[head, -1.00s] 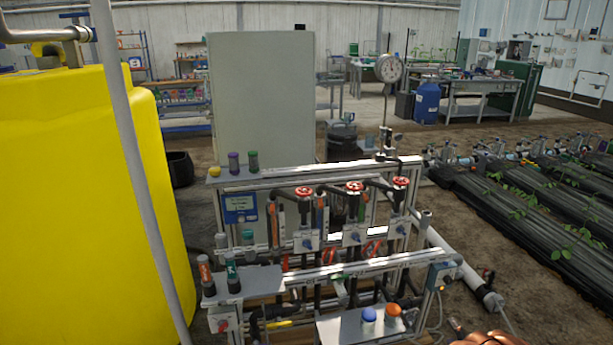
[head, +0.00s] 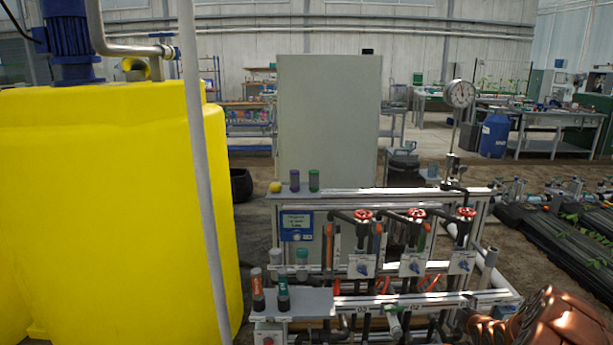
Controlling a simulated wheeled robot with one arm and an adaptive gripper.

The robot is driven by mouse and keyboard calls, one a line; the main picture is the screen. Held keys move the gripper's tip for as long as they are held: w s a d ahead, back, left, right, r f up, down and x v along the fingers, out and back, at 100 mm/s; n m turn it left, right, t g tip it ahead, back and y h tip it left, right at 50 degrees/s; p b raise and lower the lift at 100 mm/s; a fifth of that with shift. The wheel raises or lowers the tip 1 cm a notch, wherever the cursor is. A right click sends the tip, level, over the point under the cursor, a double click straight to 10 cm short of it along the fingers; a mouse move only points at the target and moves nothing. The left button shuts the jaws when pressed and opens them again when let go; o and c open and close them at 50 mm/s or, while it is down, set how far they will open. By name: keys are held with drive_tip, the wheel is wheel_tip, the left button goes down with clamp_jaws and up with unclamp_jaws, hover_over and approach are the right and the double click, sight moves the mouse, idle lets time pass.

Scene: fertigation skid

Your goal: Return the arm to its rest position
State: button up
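A copper-coloured part of my arm (head: 560,325) shows at the lower right corner of the head view, in front of the right end of the skid. My gripper is not in view, so its fingers and anything in them are hidden. The fertigation skid (head: 340,193) stands ahead, an aluminium frame with three red-handled valves (head: 415,213) along its middle. A pressure gauge (head: 460,93) stands on a post at its right end.
A large yellow tank (head: 110,210) fills the left, with a grey pole (head: 203,180) before it. A grey cabinet (head: 328,120) stands behind the skid. Small bottles stand on a front-left shelf (head: 300,303). Black plant beds (head: 560,235) lie at right; bare soil lies between.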

drive_tip(key=s+a+r+m+g+y+b, duration=0.1)
drive_tip(key=s+a+r+m+g, duration=0.15)
drive_tip(key=s+a, duration=0.35)
drive_tip(key=s+a+r+m+g+b, duration=0.1)
drive_tip(key=s+a+r+g, duration=0.2)
drive_tip(key=a, duration=0.5)
drive_tip(key=s+a+r+m+g+y+b, duration=0.1)
drive_tip(key=s+a+r, duration=0.4)
drive_tip(key=a, duration=0.3)
drive_tip(key=s+a+r+m+g+b, duration=0.1)
drive_tip(key=s+a+r+m+g, duration=0.2)
drive_tip(key=s, duration=1)
drive_tip(key=s+a+m+g+b, duration=0.1)
drive_tip(key=s+a+g, duration=0.3)
drive_tip(key=s, duration=1)
drive_tip(key=s+a+r+m+g+b, duration=0.1)
drive_tip(key=s+a+r+m+g, duration=0.3)
drive_tip(key=s, duration=0.9)
wheel_tip(320, 180, up, 16)
drive_tip(key=n+t+p, duration=0.1)
drive_tip(key=t+p, duration=0.2)
drive_tip(key=p, duration=1.3)
drive_tip(key=shift+w+a+p, duration=0.35)
drive_tip(key=shift+w+p, duration=0.05)
